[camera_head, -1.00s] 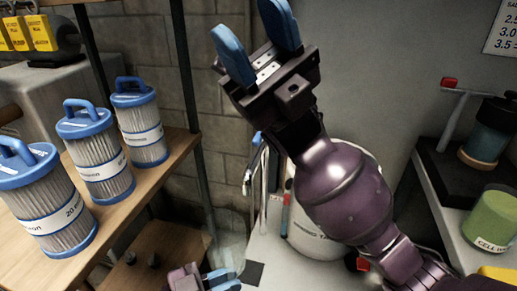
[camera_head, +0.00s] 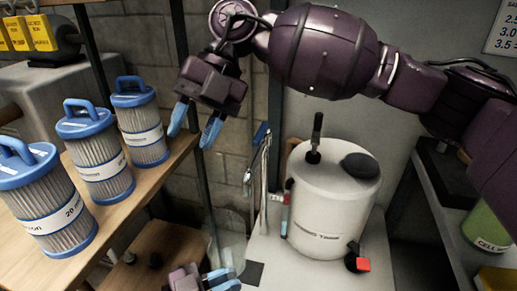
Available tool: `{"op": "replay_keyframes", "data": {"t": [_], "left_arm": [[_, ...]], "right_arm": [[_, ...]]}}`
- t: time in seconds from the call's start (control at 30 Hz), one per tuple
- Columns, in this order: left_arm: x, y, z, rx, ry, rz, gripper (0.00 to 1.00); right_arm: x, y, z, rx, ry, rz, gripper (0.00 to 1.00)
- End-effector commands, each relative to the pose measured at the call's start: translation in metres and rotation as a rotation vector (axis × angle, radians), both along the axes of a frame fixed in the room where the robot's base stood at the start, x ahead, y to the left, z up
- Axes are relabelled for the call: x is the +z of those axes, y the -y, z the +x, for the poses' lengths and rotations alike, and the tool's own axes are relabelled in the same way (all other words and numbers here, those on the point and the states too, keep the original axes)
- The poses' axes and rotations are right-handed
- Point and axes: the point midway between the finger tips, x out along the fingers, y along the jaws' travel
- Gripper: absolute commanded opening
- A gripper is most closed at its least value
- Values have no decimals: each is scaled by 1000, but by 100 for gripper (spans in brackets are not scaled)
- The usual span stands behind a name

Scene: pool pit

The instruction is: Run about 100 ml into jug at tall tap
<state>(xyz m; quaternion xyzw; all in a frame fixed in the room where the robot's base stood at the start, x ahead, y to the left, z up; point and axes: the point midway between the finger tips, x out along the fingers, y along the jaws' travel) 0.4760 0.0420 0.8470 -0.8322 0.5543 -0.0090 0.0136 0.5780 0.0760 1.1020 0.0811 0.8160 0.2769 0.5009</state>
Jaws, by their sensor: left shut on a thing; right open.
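A clear jug (camera_head: 226,232), faint against the background, stands at the lower middle by the bench's left end. My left gripper (camera_head: 227,280) is at the bottom edge, shut on the jug's lower part; the exact contact is hard to see. A tall thin metal tap (camera_head: 264,180) with a blue lever rises behind and right of the jug. Whether its spout is over the jug, and any water in the jug, I cannot tell. My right gripper (camera_head: 195,128) is open and empty, pointing down, left of the tap and above the jug.
A white tank (camera_head: 330,215) stands right of the tap, with a black-and-red low valve (camera_head: 356,261). Several blue-capped filter cartridges (camera_head: 95,160) stand on the wooden shelf (camera_head: 110,215) at left. A green container (camera_head: 486,228) is on the right shelf. A dark square (camera_head: 254,273) lies on the bench.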

Motion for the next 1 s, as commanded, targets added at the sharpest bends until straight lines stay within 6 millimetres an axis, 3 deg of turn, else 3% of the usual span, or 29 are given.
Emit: {"op": "replay_keyframes", "data": {"t": [0.2, 0.4, 0.67, 1.0], "left_arm": [[0, 0, 0, 0, 1, -1, 0], [0, 0, 0, 0, 1, -1, 0], [0, 0, 0, 0, 0, 0, 0], [0, 0, 0, 0, 0, -1, 0]], "right_arm": [[15, 50, 69, -293, 212, -351, 43], [37, 89, 107, -508, 334, -534, 43], [37, 104, 119, -589, 375, -595, 43], [-17, 103, 118, -585, 371, -593, 43]]}}
